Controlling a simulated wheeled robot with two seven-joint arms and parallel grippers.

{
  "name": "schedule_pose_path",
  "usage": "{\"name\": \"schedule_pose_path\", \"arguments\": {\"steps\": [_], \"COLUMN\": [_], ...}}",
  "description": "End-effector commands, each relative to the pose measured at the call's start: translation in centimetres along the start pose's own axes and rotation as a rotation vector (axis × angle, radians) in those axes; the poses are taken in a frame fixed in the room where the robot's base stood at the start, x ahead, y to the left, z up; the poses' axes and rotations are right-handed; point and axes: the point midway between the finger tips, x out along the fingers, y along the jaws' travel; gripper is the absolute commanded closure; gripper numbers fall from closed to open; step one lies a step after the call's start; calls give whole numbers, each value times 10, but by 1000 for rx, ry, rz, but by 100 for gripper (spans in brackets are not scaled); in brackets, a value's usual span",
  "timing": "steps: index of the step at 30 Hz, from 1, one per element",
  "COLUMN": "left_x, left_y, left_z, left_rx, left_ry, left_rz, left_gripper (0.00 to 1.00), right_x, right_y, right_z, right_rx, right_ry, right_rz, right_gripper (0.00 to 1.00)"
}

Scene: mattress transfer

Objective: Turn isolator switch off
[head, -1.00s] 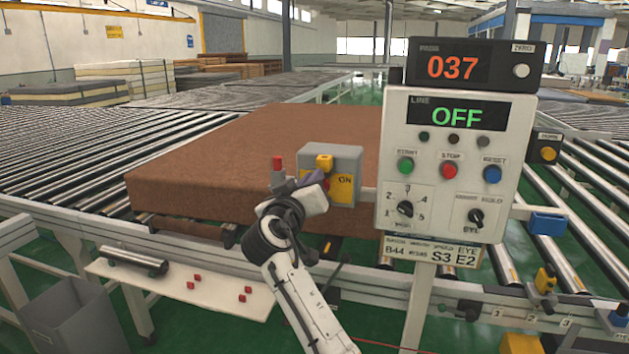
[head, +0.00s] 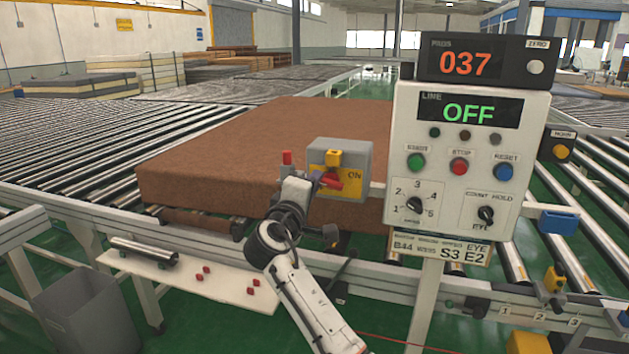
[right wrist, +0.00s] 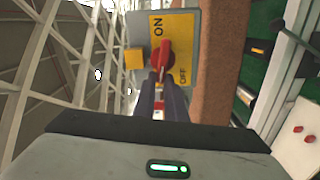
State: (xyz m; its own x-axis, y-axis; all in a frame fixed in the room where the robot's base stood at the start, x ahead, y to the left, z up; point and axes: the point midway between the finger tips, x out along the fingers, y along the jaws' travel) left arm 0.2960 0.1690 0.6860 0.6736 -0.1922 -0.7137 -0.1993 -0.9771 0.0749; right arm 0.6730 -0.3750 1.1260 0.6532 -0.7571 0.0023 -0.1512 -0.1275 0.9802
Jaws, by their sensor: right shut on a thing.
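The isolator switch is a grey box (head: 359,152) with a yellow ON/OFF plate, a yellow block on its edge and a red rotary handle (head: 329,181). It stands left of the control panel, in front of the brown mattress. My right gripper (head: 317,179) reaches it from the left and is shut on the red handle. In the right wrist view the two dark fingers (right wrist: 165,88) close around the near end of the handle (right wrist: 163,52). The handle lies roughly upright there, with ON at top and OFF at lower right. My left gripper is not in view.
The control panel (head: 402,135) reads LINE OFF, with 037 on the display above. The brown mattress (head: 215,150) lies on the rollers behind the switch. A white shelf (head: 225,288) with red bits and a metal cylinder is at front left, near a grey bin (head: 88,315).

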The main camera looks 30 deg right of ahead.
Motion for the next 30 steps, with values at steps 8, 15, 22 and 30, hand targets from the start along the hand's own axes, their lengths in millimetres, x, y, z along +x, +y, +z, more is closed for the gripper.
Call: {"name": "schedule_pose_path", "arguments": {"steps": [8, 15, 22, 30], "left_x": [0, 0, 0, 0], "left_y": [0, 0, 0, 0], "left_z": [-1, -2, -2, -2], "left_rx": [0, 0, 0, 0], "left_ry": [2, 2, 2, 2], "left_rz": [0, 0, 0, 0], "left_gripper": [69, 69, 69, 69], "right_x": [0, 0, 1, 1], "right_y": [-11, -12, -12, -11], "right_z": [5, 5, 6, 6], "right_rx": [-154, -210, -223, -222], "right_ry": [-12, -12, -13, -13], "right_rz": [-12, -11, -10, -10], "right_gripper": [100, 100, 100, 84]}}
